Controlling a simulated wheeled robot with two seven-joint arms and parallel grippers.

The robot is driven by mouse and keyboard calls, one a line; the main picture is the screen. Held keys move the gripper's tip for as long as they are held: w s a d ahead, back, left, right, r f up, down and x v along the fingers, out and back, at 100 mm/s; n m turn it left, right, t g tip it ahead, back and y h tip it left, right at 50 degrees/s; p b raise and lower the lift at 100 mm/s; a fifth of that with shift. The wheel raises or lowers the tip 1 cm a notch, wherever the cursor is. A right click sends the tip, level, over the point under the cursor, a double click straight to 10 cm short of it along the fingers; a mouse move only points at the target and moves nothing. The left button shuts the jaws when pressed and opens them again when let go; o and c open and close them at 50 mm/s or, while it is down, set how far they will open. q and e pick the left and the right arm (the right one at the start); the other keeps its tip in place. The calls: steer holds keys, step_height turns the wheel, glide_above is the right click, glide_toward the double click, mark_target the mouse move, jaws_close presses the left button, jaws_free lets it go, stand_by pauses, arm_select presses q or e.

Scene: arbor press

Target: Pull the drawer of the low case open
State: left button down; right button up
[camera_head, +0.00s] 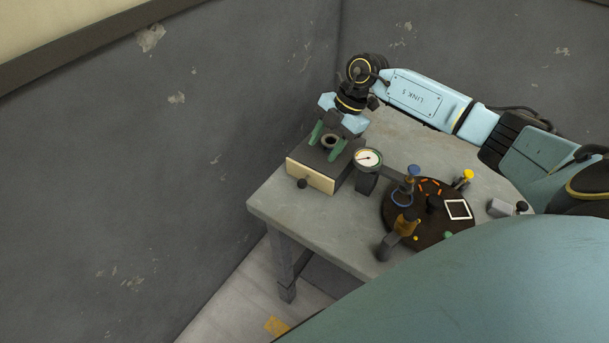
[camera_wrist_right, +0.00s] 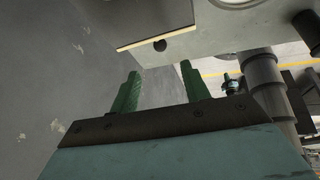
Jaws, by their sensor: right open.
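The low case (camera_head: 345,162) sits at the table's left corner. It has a dark body and a cream drawer front (camera_head: 310,177) with a small dark knob (camera_head: 302,183). The drawer front looks flush with the case. My right gripper (camera_head: 321,152) reaches in from the back, its two green fingers apart and empty above the case top, a round dark ring (camera_head: 328,141) showing between them. In the right wrist view the open fingers (camera_wrist_right: 160,68) point toward the knob (camera_wrist_right: 160,45), which lies apart from them beyond their tips. My left gripper is not in view.
A gauge (camera_head: 368,159) stands close to the case's right side. A dark round plate (camera_head: 428,231) with several small parts and posts lies farther right on the grey table (camera_head: 285,208). A wall rises behind the table. The floor before the drawer side is clear.

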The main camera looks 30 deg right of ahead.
mark_target(305, 180)
steer(key=x, duration=1.1)
steer(key=shift+a+f, duration=0.2)
steer(key=shift+f, duration=0.1)
jaws_close()
